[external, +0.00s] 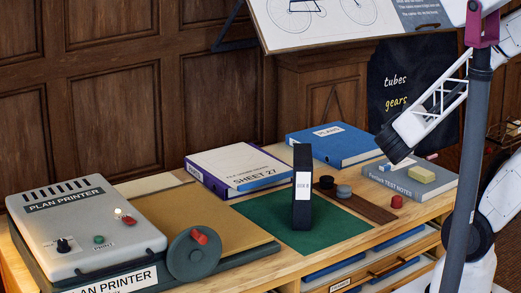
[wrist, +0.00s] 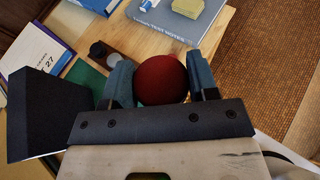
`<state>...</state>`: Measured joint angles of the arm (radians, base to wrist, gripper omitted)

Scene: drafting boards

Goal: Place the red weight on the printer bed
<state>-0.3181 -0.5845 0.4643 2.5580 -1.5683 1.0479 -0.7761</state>
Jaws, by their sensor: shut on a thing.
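The red weight (wrist: 160,80) sits between the two blue-grey fingers of my gripper (wrist: 160,76) in the wrist view, with a finger against each side. It looks round there. A small red piece (external: 397,201) shows near the desk's right edge in the external view; I cannot tell if it is the same one. The dark end of my arm is above the grey book, its fingers unclear there. The plan printer (external: 85,225) is at the left, grey lid down. A flat, bare tan surface (external: 225,215), apparently its bed, extends right behind the crank wheel (external: 194,254).
A tall black binder (external: 302,205) stands on the green mat (external: 335,228), also close at left in the wrist view (wrist: 32,115). A grey book (external: 420,190) with a sponge, a blue binder and a purple-edged binder lie behind.

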